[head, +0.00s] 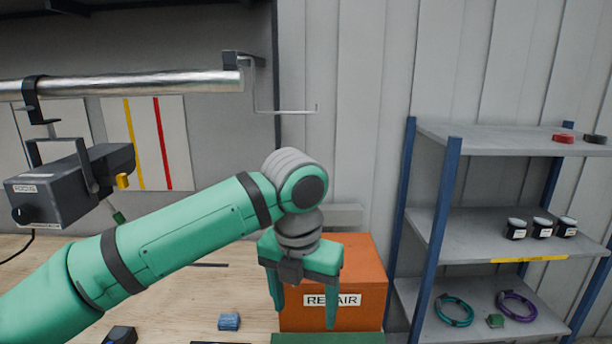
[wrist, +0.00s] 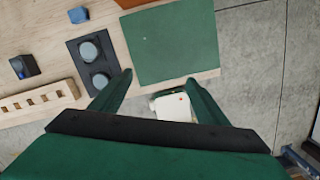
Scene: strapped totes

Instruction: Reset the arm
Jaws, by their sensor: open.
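My arm reaches in from the lower left of the head view, green with dark bands. My gripper (head: 303,308) points down in front of an orange tote labelled REPAIR (head: 350,277). Its two green fingers are spread apart with nothing between them. In the wrist view my gripper (wrist: 158,82) shows its fingers wide apart, above the bench edge and a green mat (wrist: 172,42). A small white object (wrist: 173,107) shows between the fingers, lower down; I cannot tell what it is.
A blue block (head: 229,321) lies on the wooden bench. A dark plate with two round pieces (wrist: 93,62) and a slotted wooden rack (wrist: 38,101) are beside the mat. A shelf (head: 480,245) stands right. A lamp (head: 65,185) hangs from a rail (head: 130,84) at left.

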